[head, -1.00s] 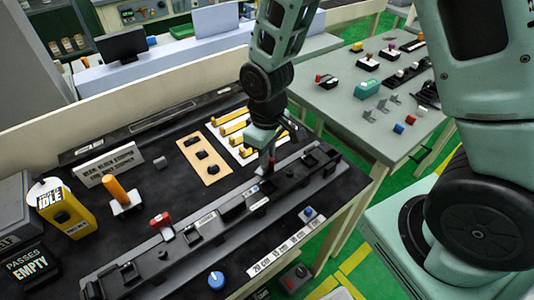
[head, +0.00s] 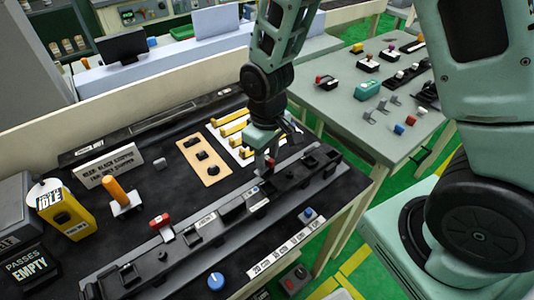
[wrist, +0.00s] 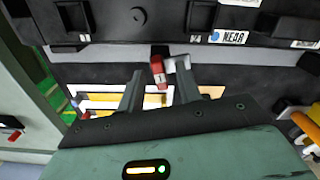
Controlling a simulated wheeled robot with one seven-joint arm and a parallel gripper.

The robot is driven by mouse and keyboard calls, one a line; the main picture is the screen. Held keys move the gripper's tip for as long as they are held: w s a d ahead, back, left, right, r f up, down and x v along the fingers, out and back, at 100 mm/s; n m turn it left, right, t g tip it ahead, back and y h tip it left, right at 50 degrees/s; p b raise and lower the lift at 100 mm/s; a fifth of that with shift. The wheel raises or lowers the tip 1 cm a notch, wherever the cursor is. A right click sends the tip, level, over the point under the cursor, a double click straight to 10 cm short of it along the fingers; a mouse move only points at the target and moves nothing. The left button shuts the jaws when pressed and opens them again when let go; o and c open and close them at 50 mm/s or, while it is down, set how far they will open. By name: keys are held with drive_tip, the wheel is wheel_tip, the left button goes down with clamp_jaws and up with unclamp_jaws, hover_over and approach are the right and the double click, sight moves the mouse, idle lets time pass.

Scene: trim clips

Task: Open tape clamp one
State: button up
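Tape clamp one has a red lever marked 1 (wrist: 158,72), in the wrist view at the near face of the dark rail. A small pale bracket sits just right of it. My gripper (wrist: 160,78) is open, with one finger on each side of the red lever; I cannot tell whether either finger touches it. In the head view my gripper (head: 266,152) reaches down to the rail (head: 225,213), and the red lever shows only as a small spot below it, mostly hidden.
A second red lever (head: 160,220) stands further left on the rail. Yellow pieces (head: 235,127) lie on a white board behind my gripper. An orange-handled lever (head: 116,190) and a yellow IDLE box (head: 66,210) stand at the left. A blue knob (head: 216,281) is at the front.

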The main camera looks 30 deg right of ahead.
sight(267, 158)
wheel_tip(267, 158, up, 17)
drive_tip(key=b, duration=0.1)
drive_tip(key=shift+r, duration=0.2)
idle(0.4)
idle(0.3)
drive_tip(key=s+a+f+n, duration=0.1)
drive_tip(key=s+a+f, duration=0.1)
drive_tip(key=s, duration=0.6)
drive_tip(key=s+a+f+n, duration=0.1)
drive_tip(key=s+a, duration=0.3)
drive_tip(key=s, duration=0.5)
drive_tip(key=shift+s+a+f+n+y, duration=0.2)
drive_tip(key=shift+f+n+y, duration=0.1)
drive_tip(key=shift+f+n, duration=0.15)
